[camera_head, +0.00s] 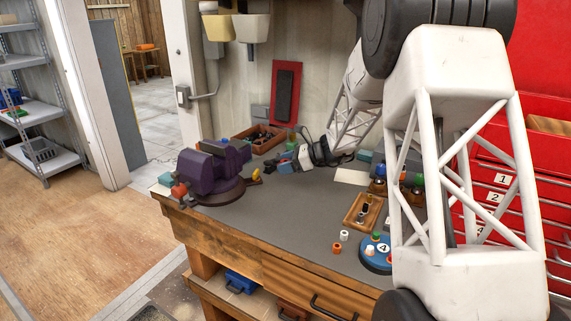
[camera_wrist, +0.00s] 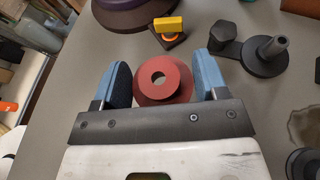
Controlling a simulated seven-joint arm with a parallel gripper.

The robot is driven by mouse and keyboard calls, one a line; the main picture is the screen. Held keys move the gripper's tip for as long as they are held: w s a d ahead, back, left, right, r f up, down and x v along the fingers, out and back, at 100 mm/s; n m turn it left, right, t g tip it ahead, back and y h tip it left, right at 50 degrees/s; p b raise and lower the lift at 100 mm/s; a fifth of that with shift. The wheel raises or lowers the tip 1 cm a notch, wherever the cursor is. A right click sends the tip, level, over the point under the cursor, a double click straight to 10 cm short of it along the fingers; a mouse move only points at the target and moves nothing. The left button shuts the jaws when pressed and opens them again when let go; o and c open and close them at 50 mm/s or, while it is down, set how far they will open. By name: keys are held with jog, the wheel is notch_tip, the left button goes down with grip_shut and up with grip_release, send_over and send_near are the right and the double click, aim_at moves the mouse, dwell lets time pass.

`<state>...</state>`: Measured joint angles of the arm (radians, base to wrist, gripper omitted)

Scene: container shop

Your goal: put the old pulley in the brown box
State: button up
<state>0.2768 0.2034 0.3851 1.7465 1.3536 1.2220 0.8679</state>
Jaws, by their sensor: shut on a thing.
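The old pulley (camera_wrist: 165,88) is a rust-red, round piece with a hole through its middle. In the wrist view it sits between the two blue fingers of my gripper (camera_wrist: 163,76), which is shut on it. In the head view my gripper (camera_head: 284,161) is low over the grey bench top, right of the purple vise; the pulley is too small to make out clearly there. The brown box (camera_head: 241,136) stands at the back of the bench, behind my gripper and to its left, with dark parts inside.
The purple vise (camera_head: 208,172) stands left of my gripper, with a yellow piece (camera_wrist: 168,24) near its base. A dark crank-like part (camera_wrist: 263,55) lies to the right in the wrist view. A wooden tray (camera_head: 350,216) and a blue round holder (camera_head: 369,258) stand further right.

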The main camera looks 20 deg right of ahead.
jog(key=shift+r, duration=0.1)
dwell(0.3)
jog(key=w+a+r+m+t+h, duration=0.4)
jog(key=a+m+t+h, duration=0.2)
jog(key=m+h, duration=0.6)
jog(key=shift+r+m+t, duration=0.15)
jog(key=shift+m+t, duration=0.55)
jog(key=shift+t, duration=0.6)
dwell(0.5)
jog(key=shift+a+h, duration=0.1)
jog(key=shift+h, duration=0.2)
jog(key=shift+w+r, duration=0.1)
jog(key=shift+w, duration=0.1)
dwell(0.7)
